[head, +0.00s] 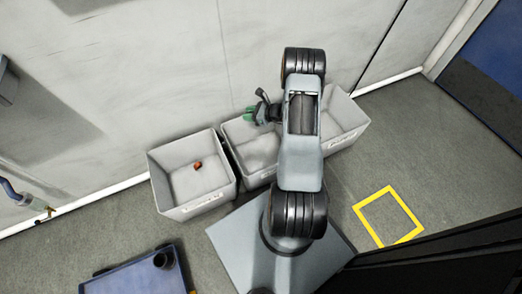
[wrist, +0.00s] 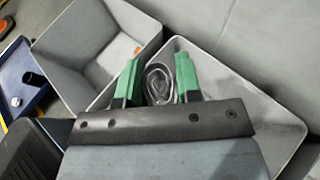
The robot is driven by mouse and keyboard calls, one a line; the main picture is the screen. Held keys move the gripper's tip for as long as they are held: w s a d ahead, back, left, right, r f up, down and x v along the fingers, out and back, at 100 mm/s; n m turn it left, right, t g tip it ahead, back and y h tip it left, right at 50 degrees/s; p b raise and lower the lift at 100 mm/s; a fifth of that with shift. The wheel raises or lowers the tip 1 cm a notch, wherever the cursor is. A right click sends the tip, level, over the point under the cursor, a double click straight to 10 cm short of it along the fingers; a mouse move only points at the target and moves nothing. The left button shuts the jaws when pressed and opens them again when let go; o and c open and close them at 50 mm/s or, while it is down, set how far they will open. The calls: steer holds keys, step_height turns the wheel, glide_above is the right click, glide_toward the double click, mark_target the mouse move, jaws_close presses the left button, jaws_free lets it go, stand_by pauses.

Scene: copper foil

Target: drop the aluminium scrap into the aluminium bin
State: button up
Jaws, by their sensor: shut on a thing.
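My gripper (head: 249,114) has green fingertips and also shows in the wrist view (wrist: 158,80). It is shut on a silvery, rolled-looking piece, the aluminium scrap (wrist: 160,84), held between the fingertips. The gripper is above the middle grey bin (head: 238,130), near its back side. That bin also lies behind the fingers in the wrist view (wrist: 285,122). In the head view the scrap cannot be made out. The bin labels are too small to read, so I cannot tell which is the aluminium bin.
The left grey bin (head: 158,185) holds a small red-orange piece (head: 198,165). A right grey bin (head: 345,120) is partly hidden by my arm. The bins stand in a row along the wall. A blue tray (head: 120,280) lies at bottom left; a yellow floor square (head: 363,212) is at right.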

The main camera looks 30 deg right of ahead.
steer(key=s+d+f+m+h+b, duration=0.1)
steer(key=s+d+f, duration=0.1)
steer(key=f, duration=0.5)
steer(key=s+d+f+t+h+b, duration=0.1)
steer(key=d+f, duration=0.3)
steer(key=f, duration=0.3)
steer(key=shift+s+d+f+m, duration=0.35)
steer(key=shift+f+m, duration=0.05)
steer(key=o, duration=1)
steer(key=shift+s+r, duration=0.1)
steer(key=p+v, duration=0.3)
steer(key=v, duration=1)
steer(key=shift+s+d, duration=0.2)
steer(key=shift+s, duration=0.1)
